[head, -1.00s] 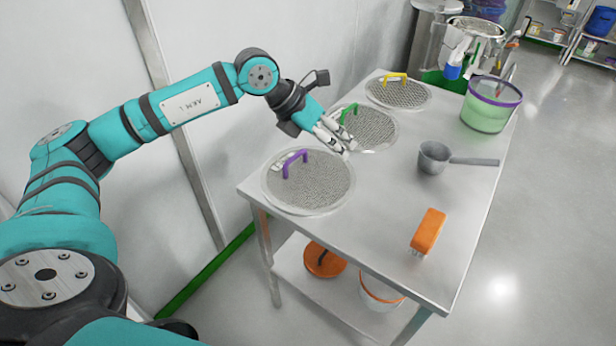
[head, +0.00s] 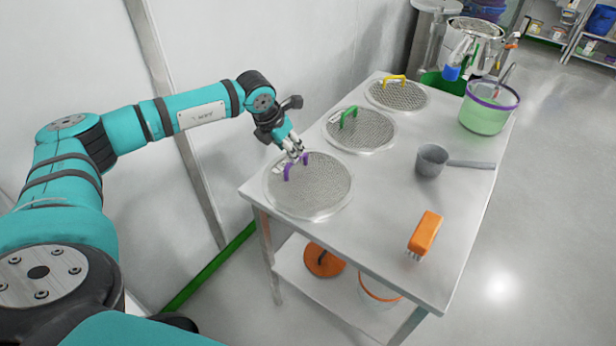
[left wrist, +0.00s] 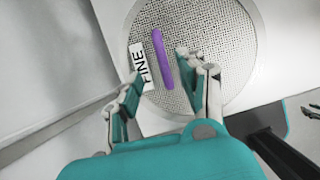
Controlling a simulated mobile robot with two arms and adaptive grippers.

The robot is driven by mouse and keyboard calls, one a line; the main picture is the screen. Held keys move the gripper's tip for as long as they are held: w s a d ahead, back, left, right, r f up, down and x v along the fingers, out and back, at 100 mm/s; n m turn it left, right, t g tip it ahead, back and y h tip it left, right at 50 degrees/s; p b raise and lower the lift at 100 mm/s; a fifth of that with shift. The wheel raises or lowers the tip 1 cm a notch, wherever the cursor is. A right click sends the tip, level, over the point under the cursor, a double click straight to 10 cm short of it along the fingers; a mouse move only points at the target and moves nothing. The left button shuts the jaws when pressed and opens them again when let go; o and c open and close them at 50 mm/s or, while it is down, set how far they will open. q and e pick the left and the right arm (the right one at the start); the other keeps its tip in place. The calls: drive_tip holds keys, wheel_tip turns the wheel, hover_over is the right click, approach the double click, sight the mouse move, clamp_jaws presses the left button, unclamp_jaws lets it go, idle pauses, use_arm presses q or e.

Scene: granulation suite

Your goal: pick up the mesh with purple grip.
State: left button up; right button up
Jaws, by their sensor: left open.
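The mesh with purple grip (head: 315,190) is a round grey sieve lying flat at the table's near left corner. Its purple grip (head: 287,172) stands up near its left edge. In the left wrist view the purple grip (left wrist: 162,58) lies between the fingers, beside a white label reading FINE (left wrist: 141,66). My left gripper (head: 298,157) is open and right over the grip, partly hiding it in the head view. In the left wrist view the left gripper (left wrist: 158,72) has one finger on each side of the grip; I cannot tell if they touch it. My right gripper is not in view.
On the steel table (head: 385,225) lie a green-grip mesh (head: 368,135) and a yellow-grip mesh (head: 405,98). A grey scoop (head: 432,160), an orange brush (head: 425,232) and a green translucent bucket (head: 487,115) stand to the right. A wall runs along the left.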

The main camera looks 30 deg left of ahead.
sight(309, 174)
use_arm(q)
drive_tip(key=shift+w+d+f+p, duration=0.2)
drive_tip(key=shift+f+p, duration=0.2)
drive_tip(key=shift+f, duration=0.15)
drive_tip(key=p+x, duration=0.1)
drive_tip(key=x, duration=0.2)
drive_tip(key=shift+w+f, duration=0.15)
drive_tip(key=shift+f, duration=0.15)
drive_tip(key=shift+w+f, duration=0.1)
drive_tip(key=shift+f, duration=0.25)
drive_tip(key=shift+c, duration=0.5)
drive_tip(key=c, duration=0.7)
clamp_jaws()
drive_tip(key=shift+r, duration=0.1)
